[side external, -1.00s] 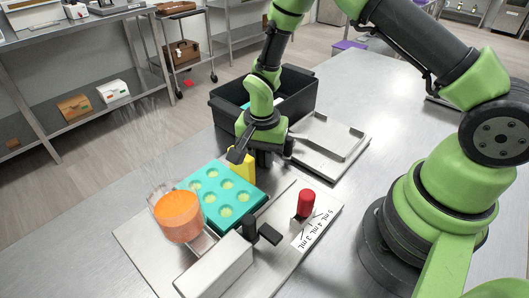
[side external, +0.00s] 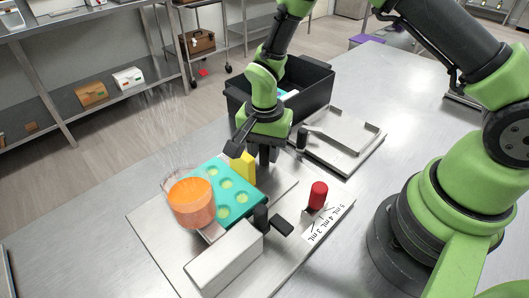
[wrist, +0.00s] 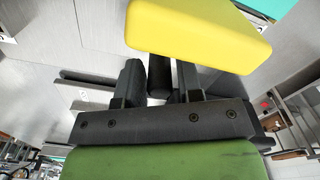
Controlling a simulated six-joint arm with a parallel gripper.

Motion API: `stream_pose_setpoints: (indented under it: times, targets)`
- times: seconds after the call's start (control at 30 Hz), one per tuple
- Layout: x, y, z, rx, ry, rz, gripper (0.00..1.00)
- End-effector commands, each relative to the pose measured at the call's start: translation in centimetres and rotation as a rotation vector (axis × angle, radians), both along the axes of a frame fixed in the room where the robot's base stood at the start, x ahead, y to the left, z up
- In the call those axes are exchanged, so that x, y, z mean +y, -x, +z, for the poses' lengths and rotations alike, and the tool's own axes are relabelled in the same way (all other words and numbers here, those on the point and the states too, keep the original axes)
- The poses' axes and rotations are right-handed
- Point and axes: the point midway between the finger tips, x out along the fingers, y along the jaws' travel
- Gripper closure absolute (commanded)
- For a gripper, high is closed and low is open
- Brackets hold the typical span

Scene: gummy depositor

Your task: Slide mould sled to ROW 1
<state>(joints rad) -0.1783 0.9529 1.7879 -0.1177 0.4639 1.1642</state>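The teal mould (side external: 239,208) with round cavities lies on its sled, partly hidden by the orange-filled hopper (side external: 191,203) in the side view. The sled's yellow upright block (side external: 243,168) stands at the mould's far edge. My gripper (side external: 267,157) is low, just behind this block on the side away from the hopper.
A red knob (side external: 318,195) stands beside a white label (side external: 326,222) marked in mL. A white box-shaped part (side external: 224,262) and black lever (side external: 281,227) are in front. A black bin (side external: 315,88) and metal tray (side external: 349,150) lie behind.

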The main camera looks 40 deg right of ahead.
Motion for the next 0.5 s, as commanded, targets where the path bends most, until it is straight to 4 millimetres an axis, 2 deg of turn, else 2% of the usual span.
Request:
stream_pose_setpoints:
  times: [0.3,0.5]
  targets:
    - [0.0,-0.1,6.3,-0.007,-0.001,0.000,0.66]
    - [0.0,0.0,8.3,-0.003,0.000,0.001,0.66]
